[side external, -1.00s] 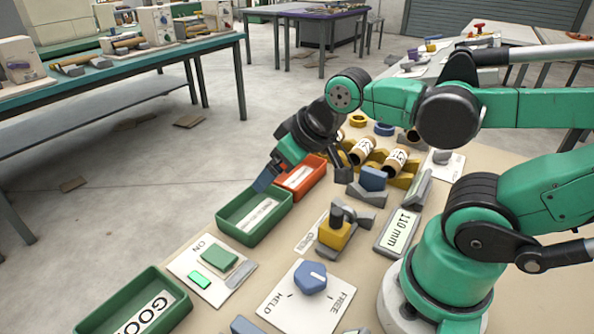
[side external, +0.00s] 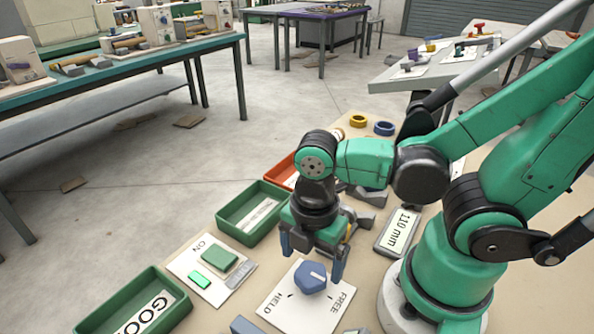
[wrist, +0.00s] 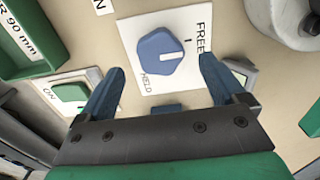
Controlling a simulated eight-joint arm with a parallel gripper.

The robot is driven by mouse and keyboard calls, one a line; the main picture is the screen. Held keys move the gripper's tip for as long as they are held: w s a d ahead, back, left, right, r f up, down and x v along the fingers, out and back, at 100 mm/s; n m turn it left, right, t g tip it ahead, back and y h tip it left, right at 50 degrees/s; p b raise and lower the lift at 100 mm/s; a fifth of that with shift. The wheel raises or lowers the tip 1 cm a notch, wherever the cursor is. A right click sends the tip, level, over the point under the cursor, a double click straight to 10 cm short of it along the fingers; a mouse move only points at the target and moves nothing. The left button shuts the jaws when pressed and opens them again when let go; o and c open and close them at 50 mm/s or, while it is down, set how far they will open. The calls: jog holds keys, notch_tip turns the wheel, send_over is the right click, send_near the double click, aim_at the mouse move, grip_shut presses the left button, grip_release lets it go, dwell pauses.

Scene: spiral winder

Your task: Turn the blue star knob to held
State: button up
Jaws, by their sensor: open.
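The blue star knob (side external: 310,277) sits on a white plate (side external: 290,306) marked HELD and FREE. Its white pointer line is turned toward the FREE side; in the wrist view the knob (wrist: 158,54) shows this line pointing right. My gripper (side external: 310,268) points down just behind and above the knob, fingers spread wide. In the wrist view my gripper (wrist: 163,66) has one blue finger on each side, below the knob in the picture, with nothing between them. The fingers do not appear to touch the knob.
A plate with a green ON button (side external: 219,258) lies left of the knob. Green bins (side external: 140,300) (side external: 254,212) stand along the left edge. A grey rounded part (wrist: 283,22) shows at the wrist view's upper right.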

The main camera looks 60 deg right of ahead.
aim_at(312, 273)
jog(key=shift+f, duration=1.6)
jog(key=c, duration=1.3)
jog(key=shift+o, duration=0.2)
